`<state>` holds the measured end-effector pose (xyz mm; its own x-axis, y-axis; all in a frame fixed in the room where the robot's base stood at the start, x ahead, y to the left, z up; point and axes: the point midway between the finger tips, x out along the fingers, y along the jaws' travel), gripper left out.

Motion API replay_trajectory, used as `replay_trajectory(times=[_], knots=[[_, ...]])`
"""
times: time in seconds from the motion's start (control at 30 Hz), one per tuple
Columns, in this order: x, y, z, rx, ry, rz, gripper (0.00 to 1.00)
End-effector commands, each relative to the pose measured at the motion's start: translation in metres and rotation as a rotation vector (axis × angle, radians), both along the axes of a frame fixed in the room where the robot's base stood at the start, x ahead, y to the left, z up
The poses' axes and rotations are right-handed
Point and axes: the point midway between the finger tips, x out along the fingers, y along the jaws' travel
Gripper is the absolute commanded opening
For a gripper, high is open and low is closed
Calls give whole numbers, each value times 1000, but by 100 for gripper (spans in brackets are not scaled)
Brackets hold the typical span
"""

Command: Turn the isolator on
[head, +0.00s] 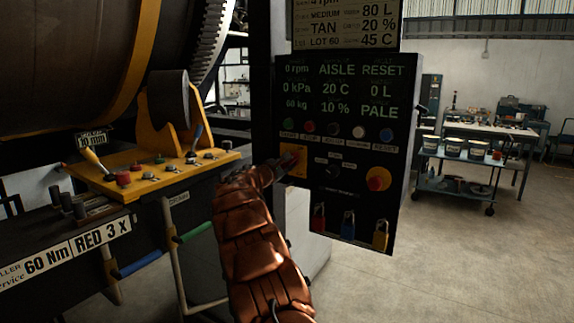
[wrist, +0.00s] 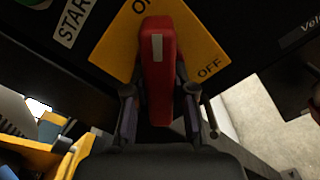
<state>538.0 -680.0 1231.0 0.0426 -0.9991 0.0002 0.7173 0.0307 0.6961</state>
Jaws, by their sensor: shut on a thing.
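The isolator is a red handle (wrist: 158,65) on a yellow plate (wrist: 205,50) set in the black control panel. In the wrist view the handle's white mark points up towards a label that starts with "O" and is cut off at the top edge. The "OFF" label is at the plate's lower right. My gripper (wrist: 160,108) is shut on the red handle, one finger on each side of it. In the head view my gripper (head: 275,168) reaches the yellow plate (head: 293,160) at the panel's left edge and partly hides the handle.
The panel also carries a red knob on yellow (head: 378,178), a row of buttons (head: 333,129) and several padlocks (head: 348,225) below. A yellow lever console (head: 150,172) stands close left of my arm, under a large drum (head: 60,55). A cart (head: 455,187) stands right; the floor there is open.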

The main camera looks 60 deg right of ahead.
Motion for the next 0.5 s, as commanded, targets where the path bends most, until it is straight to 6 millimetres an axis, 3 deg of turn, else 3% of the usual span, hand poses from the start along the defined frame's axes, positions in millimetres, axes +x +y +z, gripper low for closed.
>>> replay_trajectory(times=[0.1, 0.13, 0.3, 0.37, 0.5], knots=[[0, 0, -1, 1, 2, -1, 0], [0, 0, -1, 1, 2, -1, 25], [0, 0, -1, 1, 1, -1, 43], [0, 0, 0, 0, 1, 0, 49], [0, 0, 0, 0, 0, 0, 50]])
